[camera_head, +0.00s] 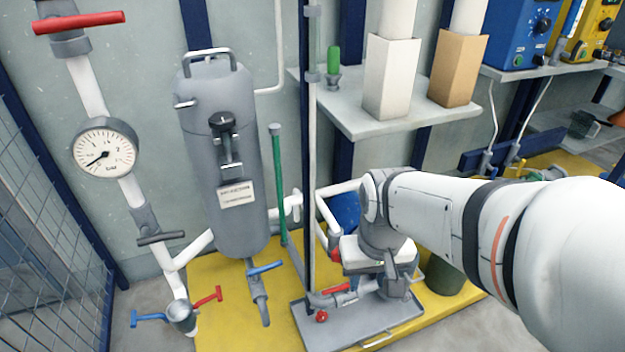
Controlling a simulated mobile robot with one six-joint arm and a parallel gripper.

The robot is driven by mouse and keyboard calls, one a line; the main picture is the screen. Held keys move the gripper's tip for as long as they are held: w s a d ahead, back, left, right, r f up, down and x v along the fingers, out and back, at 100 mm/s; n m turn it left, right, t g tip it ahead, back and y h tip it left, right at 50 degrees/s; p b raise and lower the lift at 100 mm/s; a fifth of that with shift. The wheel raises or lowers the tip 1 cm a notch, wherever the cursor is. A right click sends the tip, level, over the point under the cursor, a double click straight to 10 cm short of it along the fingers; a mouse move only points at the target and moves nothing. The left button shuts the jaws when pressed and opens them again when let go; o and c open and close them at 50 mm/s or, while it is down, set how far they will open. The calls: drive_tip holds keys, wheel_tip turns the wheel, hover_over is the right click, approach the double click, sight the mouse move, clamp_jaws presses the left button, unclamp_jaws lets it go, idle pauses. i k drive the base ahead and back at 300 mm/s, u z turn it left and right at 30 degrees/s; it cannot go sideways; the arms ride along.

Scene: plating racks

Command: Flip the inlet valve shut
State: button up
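Several valve handles show, and no readable label tells which is the inlet valve. A red handle (80,22) lies crosswise on the white pipe at the top left. A dark grey handle (160,238) is lower on that pipe. A blue handle (150,317) and a red handle (207,298) flank the pipe's lower end. A blue lever (265,268) sits under the grey tank. A red lever (336,287) is low by the pipework, just left of my gripper (385,290). My gripper points down above the grey tray; its fingertips are too small and overlapped to read.
A round gauge (105,148) is on the left pipe. The grey tank (222,150) stands at the centre left. A dark upright post (309,150) rises beside my gripper. A shelf (400,115) with boxes is above. The grey tray (372,322) lies on the yellow floor plate (225,330).

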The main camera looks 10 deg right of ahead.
sight(346, 285)
drive_tip(key=u, duration=2.15)
drive_tip(key=k, duration=1.95)
drive_tip(key=z, duration=1.05)
drive_tip(key=i, duration=1)
